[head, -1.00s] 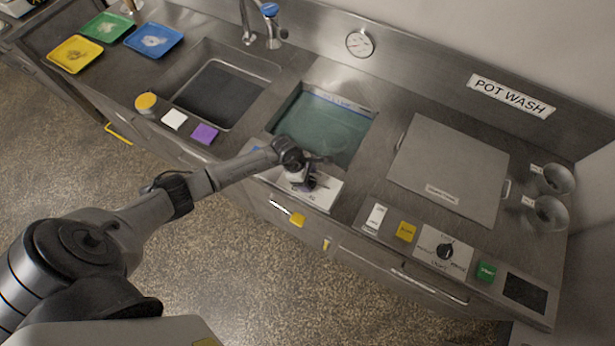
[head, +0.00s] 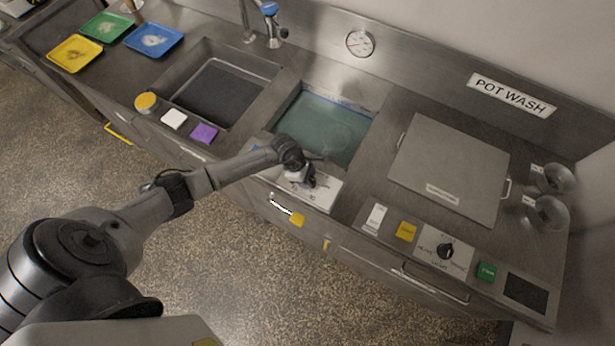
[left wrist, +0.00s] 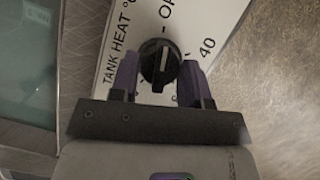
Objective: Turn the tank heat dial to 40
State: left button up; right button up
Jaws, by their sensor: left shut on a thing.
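The tank heat dial (left wrist: 161,62) is a round black knob with a white pointer line on a white panel (left wrist: 222,14) lettered "TANK HEAT". In the left wrist view, the line runs nearly upright, toward the partly cut-off "OF" lettering; "40" stands to the upper right of the knob. My left gripper (left wrist: 160,72) is shut on the dial, one dark purple-tipped finger on each side. In the head view, my left gripper (head: 304,179) is over the panel (head: 322,194) at the front of the water tank (head: 325,128) and hides the dial. My right gripper is in neither view.
Right of the panel are a white switch (head: 376,217), a yellow button (head: 406,231), another black dial (head: 446,251) and a green button (head: 486,271). A steel lid (head: 450,165) lies behind them. An empty sink (head: 222,92) is to the left.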

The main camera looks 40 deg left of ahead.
pick_arm(q)
jog(key=m+g+b, duration=0.1)
jog(key=m+b, duration=0.3)
jog(key=b, duration=0.2)
jog(key=m+g+b, duration=0.2)
jog(key=m+b, duration=0.2)
jog(key=b, duration=0.2)
jog(key=m+g+b, duration=0.1)
jog(key=m+b, duration=0.2)
jog(key=b, duration=0.3)
jog(key=shift+w+f+m, duration=0.25)
jog(key=shift+w+m, duration=0.15)
jog(key=shift+r+m+g+b, duration=0.1)
jog(key=shift+m+g+b, duration=0.5)
jog(key=shift+b, duration=0.5)
jog(key=shift+r+m+y+b, duration=0.1)
jog(key=shift+m+y+b, duration=0.2)
jog(key=shift+m+b, duration=0.1)
jog(key=o, duration=0.9)
jog(key=shift+r, duration=0.1)
jog(key=v, duration=1.3)
jog(key=shift+r, duration=0.35)
jog(key=shift+w, duration=0.1)
